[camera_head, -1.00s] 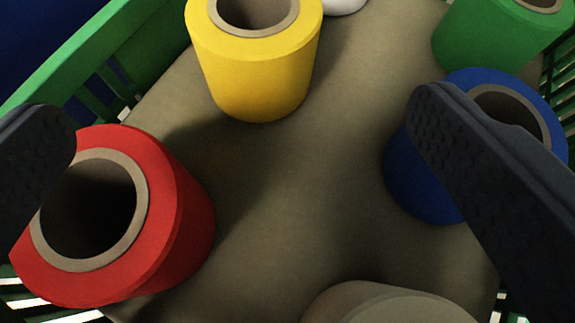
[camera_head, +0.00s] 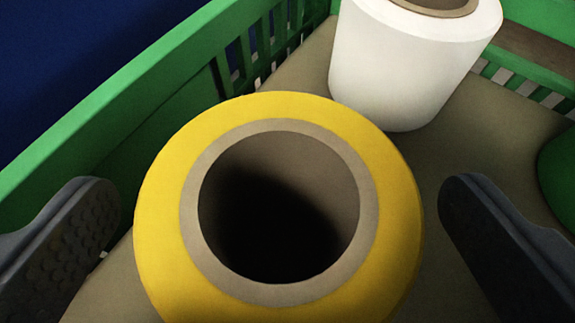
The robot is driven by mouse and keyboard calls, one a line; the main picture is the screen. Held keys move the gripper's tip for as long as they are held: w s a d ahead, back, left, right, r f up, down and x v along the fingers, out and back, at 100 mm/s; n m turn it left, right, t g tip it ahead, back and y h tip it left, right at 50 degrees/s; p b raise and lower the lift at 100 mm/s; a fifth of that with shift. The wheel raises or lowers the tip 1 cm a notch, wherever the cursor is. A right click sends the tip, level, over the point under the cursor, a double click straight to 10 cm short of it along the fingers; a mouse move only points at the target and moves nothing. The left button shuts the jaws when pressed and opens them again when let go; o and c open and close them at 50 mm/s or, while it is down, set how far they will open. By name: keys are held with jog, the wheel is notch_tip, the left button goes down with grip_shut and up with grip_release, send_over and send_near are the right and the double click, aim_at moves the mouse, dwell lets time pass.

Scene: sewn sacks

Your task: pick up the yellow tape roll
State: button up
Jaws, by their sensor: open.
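The yellow tape roll (camera_head: 160,220) stands upright in the lower middle of the view, with its grey-brown core and dark hollow facing me. My gripper (camera_head: 270,215) is open, with one dark finger to the left of the roll and the other to the right. The roll lies between the two fingers in the picture. A gap shows between the roll and each finger. The lower part of the roll is cut off by the frame's bottom edge.
A white roll (camera_head: 400,70) stands just behind the yellow one, to the right. A green slatted crate wall (camera_head: 120,120) runs close along the left and another crosses the back. Part of a green roll (camera_head: 558,180) shows at the right edge.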

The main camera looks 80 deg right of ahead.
jog(key=shift+x, duration=1.05)
jog(key=c, duration=1.1)
jog(key=shift+r, duration=0.1)
